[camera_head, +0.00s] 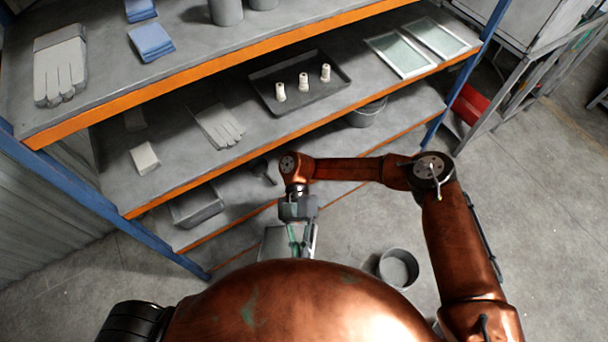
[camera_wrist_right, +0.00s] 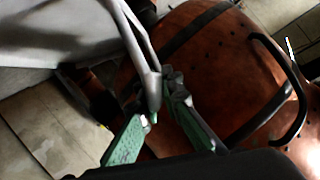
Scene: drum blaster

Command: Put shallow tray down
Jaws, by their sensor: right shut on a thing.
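My right gripper (camera_head: 303,240) hangs low in front of my body, close to the shelf. In the right wrist view, its green-padded fingers (camera_wrist_right: 158,130) are shut on a thin grey metal piece (camera_wrist_right: 145,58). A broad grey surface (camera_wrist_right: 50,35) lies beside that piece, and I cannot tell whether they join. In the head view, a pale grey flat-sided thing (camera_head: 274,243) shows left of the fingers, partly hidden by my body; I cannot tell if it is held. A shallow dark tray (camera_head: 328,97) with three white cylinders lies on the middle shelf, apart from my gripper. My left gripper is not in view.
The orange-edged shelf unit (camera_head: 237,168) spans the left and top. Gloves (camera_head: 220,126) and glass-like framed panels (camera_head: 402,54) lie on its middle shelf. A grey bucket (camera_head: 397,269) stands on the floor right of my gripper. Open floor lies at the right.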

